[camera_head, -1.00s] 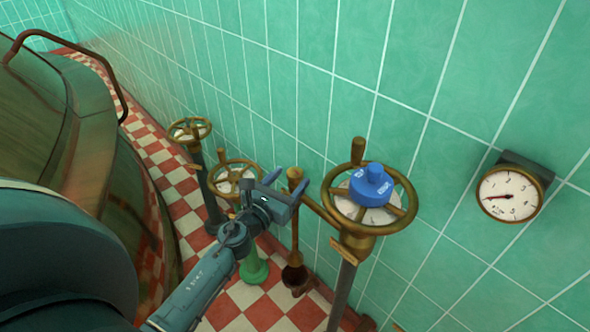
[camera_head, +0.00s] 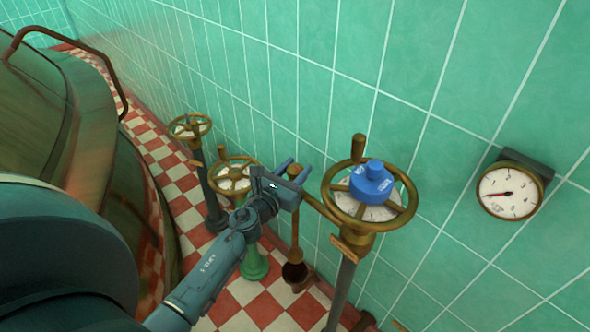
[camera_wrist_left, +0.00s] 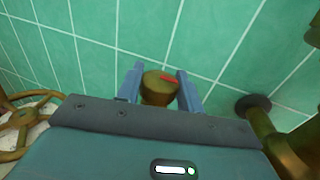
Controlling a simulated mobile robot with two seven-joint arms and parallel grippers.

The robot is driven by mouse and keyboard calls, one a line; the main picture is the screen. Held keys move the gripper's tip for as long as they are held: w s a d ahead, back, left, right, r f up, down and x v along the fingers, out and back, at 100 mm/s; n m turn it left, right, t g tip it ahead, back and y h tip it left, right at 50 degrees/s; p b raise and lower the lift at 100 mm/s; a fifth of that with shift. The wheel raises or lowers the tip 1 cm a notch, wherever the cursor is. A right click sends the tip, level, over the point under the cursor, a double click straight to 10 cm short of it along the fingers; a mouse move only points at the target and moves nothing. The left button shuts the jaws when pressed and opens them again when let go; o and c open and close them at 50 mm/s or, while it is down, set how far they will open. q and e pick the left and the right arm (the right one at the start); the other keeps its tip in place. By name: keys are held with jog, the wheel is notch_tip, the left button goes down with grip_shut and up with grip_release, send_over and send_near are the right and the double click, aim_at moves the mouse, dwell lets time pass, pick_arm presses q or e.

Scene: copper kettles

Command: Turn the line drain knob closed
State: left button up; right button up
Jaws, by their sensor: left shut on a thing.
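The line drain knob (camera_wrist_left: 158,90) is a brass knob with a red mark on top, in the left wrist view. The mark lies nearly crosswise, from the knob's middle towards the right finger. My left gripper (camera_head: 293,171) is shut on the knob, with one blue-grey finger on each side; the fingers also show in the left wrist view (camera_wrist_left: 160,92). In the head view the gripper mostly hides the knob, while the brass pipe (camera_head: 295,235) below it stays visible. My right gripper is in neither view.
A brass handwheel (camera_head: 408,208) with a blue cap (camera_head: 371,182) stands close right of my gripper. Two smaller handwheels (camera_head: 233,188) (camera_head: 189,135) stand to the left. A gauge (camera_head: 509,193) hangs on the green tiled wall. A large kettle (camera_head: 95,190) fills the left side.

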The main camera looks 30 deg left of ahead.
pick_arm(q)
jog(key=shift+c, duration=1.1)
